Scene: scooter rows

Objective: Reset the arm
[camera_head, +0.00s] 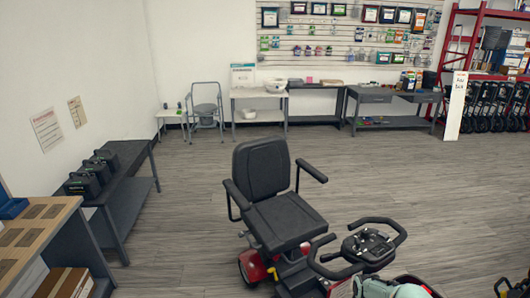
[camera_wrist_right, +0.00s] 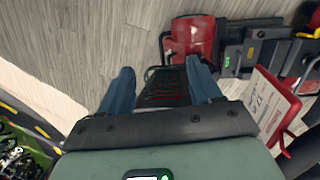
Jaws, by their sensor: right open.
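My right gripper (camera_wrist_right: 163,75) shows in the right wrist view with its two blue fingers spread wide apart. A dark slatted or mesh part (camera_wrist_right: 168,88) shows beyond and between the fingers. I cannot tell how far off it is, and nothing is visibly gripped. In the head view a pale green part of my right arm (camera_head: 395,291) shows at the bottom edge, in front of the scooter's handlebars. My left arm and gripper are in neither view.
A red scooter with a black seat (camera_head: 285,220) stands close in front, its handlebars (camera_head: 370,246) at lower right. A dark bench (camera_head: 127,190) with black batteries stands left. Tables line the back wall. Grey floor (camera_head: 430,190) lies open behind the scooter. A framed sign (camera_wrist_right: 272,105) is near the right gripper.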

